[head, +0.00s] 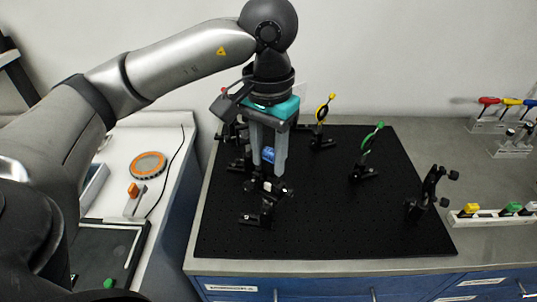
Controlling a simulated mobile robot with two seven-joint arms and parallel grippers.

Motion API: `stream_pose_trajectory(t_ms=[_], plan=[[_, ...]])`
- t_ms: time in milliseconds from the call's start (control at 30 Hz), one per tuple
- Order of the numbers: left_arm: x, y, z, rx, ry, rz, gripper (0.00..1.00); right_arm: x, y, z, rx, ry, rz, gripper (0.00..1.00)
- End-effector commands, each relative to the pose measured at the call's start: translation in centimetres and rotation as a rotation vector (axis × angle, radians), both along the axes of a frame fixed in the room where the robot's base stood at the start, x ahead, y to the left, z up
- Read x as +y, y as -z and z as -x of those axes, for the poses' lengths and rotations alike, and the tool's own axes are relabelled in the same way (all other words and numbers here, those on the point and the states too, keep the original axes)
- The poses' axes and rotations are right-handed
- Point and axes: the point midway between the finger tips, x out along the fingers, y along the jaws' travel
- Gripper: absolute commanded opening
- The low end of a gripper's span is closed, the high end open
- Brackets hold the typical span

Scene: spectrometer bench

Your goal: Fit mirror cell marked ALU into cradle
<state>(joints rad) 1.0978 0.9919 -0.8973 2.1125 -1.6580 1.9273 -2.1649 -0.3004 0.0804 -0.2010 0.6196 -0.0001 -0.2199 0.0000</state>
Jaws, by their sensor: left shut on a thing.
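My left gripper (268,172) points straight down over the left part of the black perforated board (330,225). Its grey fingers are shut on a small blue piece (268,155), which is mostly hidden between them. I cannot read any ALU marking on it. Just under the fingertips is a black mount (262,212) on the board; whether the held piece touches it I cannot tell. Another black mount (424,193), with no coloured ring, stands at the board's right and may be a cradle; I cannot tell which mount is the cradle. My right gripper is not in view.
A yellow-ringed mount (322,120) and a green-ringed mount (369,150) stand on the board. More black mounts (238,160) are partly hidden behind the gripper. A white rack (490,213) with coloured pieces is at right. The board's front middle is clear.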

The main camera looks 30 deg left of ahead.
Motion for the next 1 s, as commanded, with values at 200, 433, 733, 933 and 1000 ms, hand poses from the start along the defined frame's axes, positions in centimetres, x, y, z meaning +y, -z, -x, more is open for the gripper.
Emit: stream_pose_trajectory(t_ms=[200, 433, 733, 933, 1000], plan=[[-0.01, -0.01, -0.01, -0.001, 0.000, 0.000, 0.06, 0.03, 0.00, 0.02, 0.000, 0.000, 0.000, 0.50], [-0.03, 0.07, -0.02, -0.001, 0.000, 0.001, 0.06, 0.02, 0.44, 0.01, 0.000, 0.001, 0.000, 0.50], [-0.03, -0.02, -0.01, -0.001, 0.000, 0.001, 0.06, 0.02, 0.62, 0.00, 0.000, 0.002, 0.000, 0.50], [-0.03, 0.08, -0.01, -0.001, 0.000, 0.001, 0.06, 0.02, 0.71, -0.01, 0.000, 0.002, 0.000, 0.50], [-0.03, 0.21, -0.01, -0.001, 0.000, 0.001, 0.06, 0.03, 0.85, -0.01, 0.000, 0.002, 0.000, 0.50]])
